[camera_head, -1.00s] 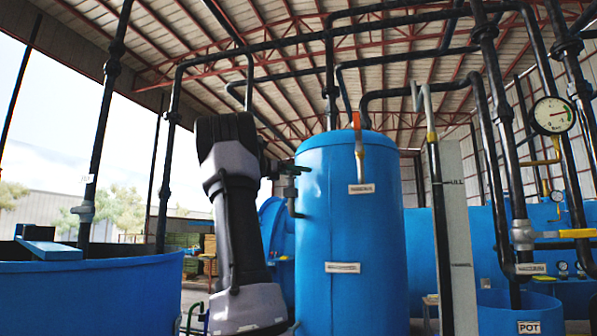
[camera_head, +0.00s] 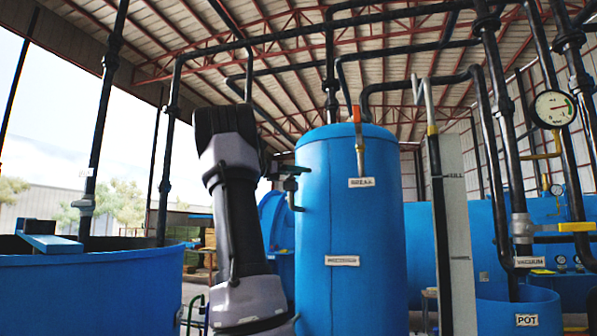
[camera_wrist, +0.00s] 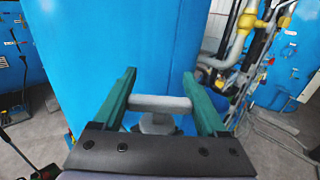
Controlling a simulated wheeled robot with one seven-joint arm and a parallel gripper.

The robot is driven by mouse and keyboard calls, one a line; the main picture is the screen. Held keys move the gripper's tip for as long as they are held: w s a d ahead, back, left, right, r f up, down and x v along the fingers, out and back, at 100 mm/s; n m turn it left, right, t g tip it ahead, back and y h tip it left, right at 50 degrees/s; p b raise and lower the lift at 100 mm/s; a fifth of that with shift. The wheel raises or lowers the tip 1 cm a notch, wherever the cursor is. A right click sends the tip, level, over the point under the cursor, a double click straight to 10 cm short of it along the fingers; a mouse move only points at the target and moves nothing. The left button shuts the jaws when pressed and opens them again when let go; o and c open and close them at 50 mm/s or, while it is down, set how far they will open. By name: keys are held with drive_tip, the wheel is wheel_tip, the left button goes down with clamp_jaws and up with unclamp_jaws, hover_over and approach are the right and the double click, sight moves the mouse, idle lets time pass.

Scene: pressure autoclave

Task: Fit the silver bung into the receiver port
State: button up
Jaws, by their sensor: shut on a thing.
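In the wrist view, the two green fingers of my gripper (camera_wrist: 158,88) are closed on the ends of a silver-grey crossbar, which looks like the handle of the silver bung (camera_wrist: 160,103). A round grey part of it shows below the bar, partly hidden by the dark gripper body. A large blue surface fills the view just beyond the fingertips. I cannot make out the receiver port in either view.
A wide blue vat (camera_head: 95,290) stands at left, a blue pot (camera_head: 540,300) at lower right. Black pipes and a gauge (camera_head: 554,110) rise at right. Yellow pipework (camera_wrist: 243,35) shows in the wrist view.

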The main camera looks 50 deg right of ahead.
drive_tip(key=shift+f, duration=0.2)
drive_tip(key=o, duration=1.3)
drive_tip(key=shift+o, duration=0.2)
drive_tip(key=shift+a, duration=0.1)
drive_tip(key=v, duration=1)
drive_tip(key=shift+w+a, duration=0.2)
drive_tip(key=shift+a, duration=0.05)
drive_tip(key=shift+f, duration=0.1)
